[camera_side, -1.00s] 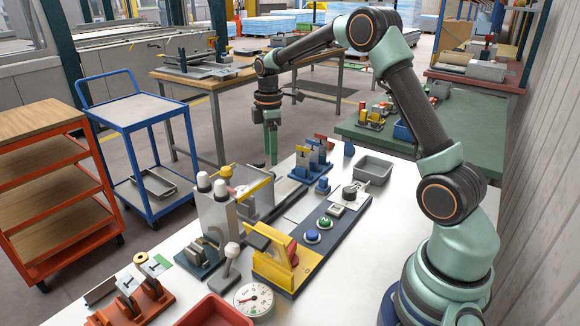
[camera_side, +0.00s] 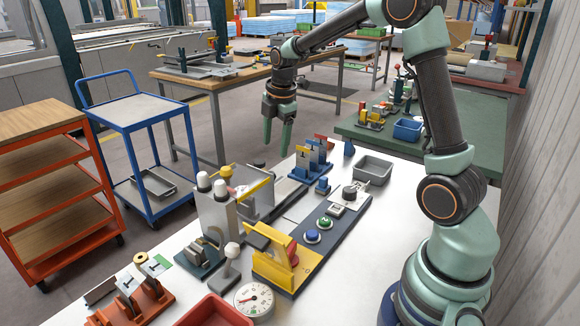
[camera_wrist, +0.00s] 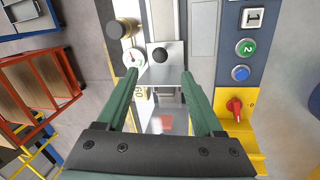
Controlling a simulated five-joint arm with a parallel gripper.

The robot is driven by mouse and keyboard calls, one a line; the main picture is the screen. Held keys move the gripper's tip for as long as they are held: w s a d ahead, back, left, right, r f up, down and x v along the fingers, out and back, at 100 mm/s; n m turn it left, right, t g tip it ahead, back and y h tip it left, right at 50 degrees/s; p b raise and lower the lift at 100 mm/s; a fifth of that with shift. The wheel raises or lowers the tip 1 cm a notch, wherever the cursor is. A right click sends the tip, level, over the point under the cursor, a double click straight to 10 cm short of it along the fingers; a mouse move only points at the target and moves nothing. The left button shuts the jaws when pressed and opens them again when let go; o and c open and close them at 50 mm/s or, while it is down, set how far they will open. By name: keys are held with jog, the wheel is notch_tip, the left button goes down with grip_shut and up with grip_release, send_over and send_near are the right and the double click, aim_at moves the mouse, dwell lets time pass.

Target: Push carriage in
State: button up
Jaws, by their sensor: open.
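My gripper (camera_side: 277,146) hangs above the far end of the bender in the side view, its green fingers apart and empty, clear of the machine. In the wrist view the open fingers (camera_wrist: 158,76) frame a pale metal plate with a black round knob (camera_wrist: 160,55), which looks like the carriage. The carriage cannot be made out clearly in the side view, among the metal housing (camera_side: 217,215) and yellow bar (camera_side: 256,188).
A control panel (camera_side: 325,225) with green and blue buttons and a red switch (camera_side: 292,252) runs along the rail. Blue blocks (camera_side: 312,157) and a grey tray (camera_side: 373,170) stand behind. A red tray (camera_side: 215,310) and a gauge (camera_side: 254,299) are in front.

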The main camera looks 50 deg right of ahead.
aim_at(272, 172)
jog(key=f, duration=0.4)
jog(key=w+f, duration=0.1)
jog(key=f, duration=0.2)
jog(key=w+f, duration=0.1)
jog(key=f, duration=0.3)
jog(key=shift+w+d+f, duration=0.1)
jog(key=shift+d+f, duration=0.1)
jog(key=shift+f, duration=0.15)
jog(key=shift+c, duration=0.2)
grip_shut()
dwell(0.8)
